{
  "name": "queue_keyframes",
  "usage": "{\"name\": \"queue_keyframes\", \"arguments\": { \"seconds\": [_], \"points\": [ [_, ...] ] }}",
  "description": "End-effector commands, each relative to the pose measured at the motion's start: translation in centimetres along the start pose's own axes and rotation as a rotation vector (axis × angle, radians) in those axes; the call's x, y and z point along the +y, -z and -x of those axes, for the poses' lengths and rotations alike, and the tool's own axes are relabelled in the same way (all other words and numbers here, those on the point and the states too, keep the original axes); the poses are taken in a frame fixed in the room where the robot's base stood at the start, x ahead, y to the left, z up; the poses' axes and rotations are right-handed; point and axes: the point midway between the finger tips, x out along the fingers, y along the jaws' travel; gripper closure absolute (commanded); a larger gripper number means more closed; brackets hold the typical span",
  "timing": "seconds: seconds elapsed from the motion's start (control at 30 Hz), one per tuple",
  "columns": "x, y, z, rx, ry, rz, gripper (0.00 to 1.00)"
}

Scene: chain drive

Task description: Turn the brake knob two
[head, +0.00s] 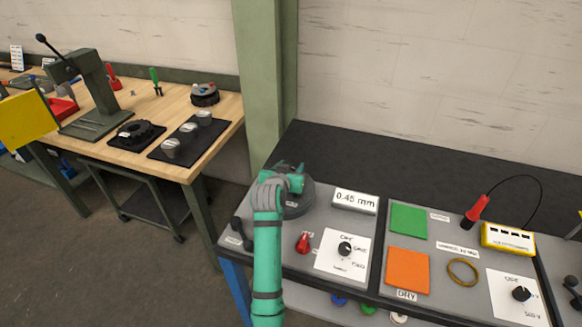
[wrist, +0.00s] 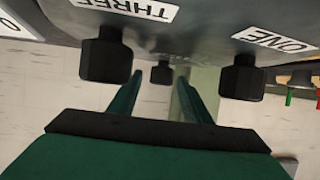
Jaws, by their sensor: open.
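In the wrist view I see a grey round body from below with black knobs. One knob (wrist: 106,57) is by an upside-down THREE label (wrist: 125,9), and another knob (wrist: 242,77) is by an upside-down ONE label (wrist: 273,39). A smaller, farther knob (wrist: 161,73) shows between them; no label for it is readable, so I cannot tell if it is two. My gripper (wrist: 160,82) is open, its two green fingers pointing toward this middle knob, apart from it as far as I can tell. In the head view my gripper (head: 297,178) is at the grey round unit (head: 300,203), partly hiding it.
The panel holds a 0.45 mm display (head: 356,201), a red knob (head: 303,243), a dial plate (head: 343,262), green (head: 408,220) and orange (head: 407,270) pads, a brass ring (head: 462,272) and a yellow meter (head: 508,238). A wooden bench (head: 225,113) stands left.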

Motion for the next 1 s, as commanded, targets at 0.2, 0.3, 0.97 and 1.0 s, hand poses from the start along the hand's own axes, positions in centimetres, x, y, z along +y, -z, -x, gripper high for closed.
{"name": "queue_keyframes", "arguments": {
  "seconds": [0.2,0.3,0.97,1.0],
  "points": [
    [-0.01,-0.04,-0.74,0.000,0.000,0.000,0.56],
    [-0.01,-0.03,-0.73,0.000,0.000,0.000,0.56],
    [0.17,0.00,-0.69,0.001,0.046,0.019,0.97],
    [0.19,0.02,-0.69,0.001,0.062,0.025,0.97]
  ]
}}
